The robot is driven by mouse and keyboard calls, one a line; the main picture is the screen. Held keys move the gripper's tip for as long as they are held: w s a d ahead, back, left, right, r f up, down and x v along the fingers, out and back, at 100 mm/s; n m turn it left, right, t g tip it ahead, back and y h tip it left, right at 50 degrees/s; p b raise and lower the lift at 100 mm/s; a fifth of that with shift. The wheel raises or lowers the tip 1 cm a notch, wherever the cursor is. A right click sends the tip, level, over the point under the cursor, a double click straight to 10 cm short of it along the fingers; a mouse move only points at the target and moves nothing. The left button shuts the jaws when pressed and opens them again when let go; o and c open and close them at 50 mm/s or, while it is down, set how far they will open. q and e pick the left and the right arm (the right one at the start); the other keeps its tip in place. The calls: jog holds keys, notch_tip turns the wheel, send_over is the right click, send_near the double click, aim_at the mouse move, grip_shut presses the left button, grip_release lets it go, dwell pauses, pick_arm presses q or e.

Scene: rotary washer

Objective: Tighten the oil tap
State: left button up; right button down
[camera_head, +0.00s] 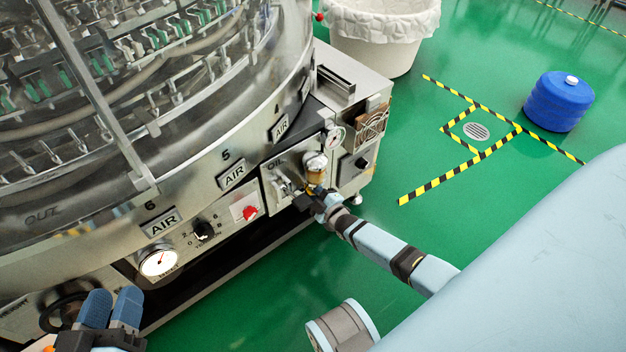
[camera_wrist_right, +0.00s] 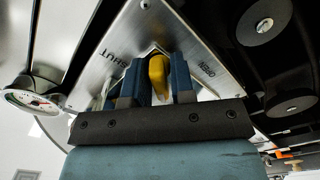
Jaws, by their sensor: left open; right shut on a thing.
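The oil tap sits on the OIL panel (camera_head: 285,170) of the rotary washer, below a small glass cup with amber oil (camera_head: 316,172). Its yellow handle (camera_wrist_right: 158,75) shows in the right wrist view, between the two blue fingers of my right gripper (camera_wrist_right: 158,88). My right gripper is shut on this handle, and the plate behind it carries the words SHUT and OPEN. In the head view my right gripper (camera_head: 312,198) hides most of the tap. My left gripper (camera_head: 110,308) is open and empty at the lower left, in front of the washer and away from the tap.
The washer's front carries a dial gauge (camera_head: 159,261), a black knob (camera_head: 203,231) and a red switch (camera_head: 249,212). A black handwheel (camera_head: 62,312) is near my left gripper. A white lined bin (camera_head: 383,35) and a blue drum (camera_head: 558,101) stand on the open green floor.

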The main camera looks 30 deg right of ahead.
jog(key=m, duration=0.4)
jog(key=shift+m, duration=0.4)
jog(key=m, duration=0.4)
jog(key=shift+m+p, duration=0.3)
jog(key=shift+m, duration=0.9)
jog(key=c, duration=1.2)
grip_release()
jog(key=shift+o, duration=0.2)
jog(key=shift+s, duration=0.15)
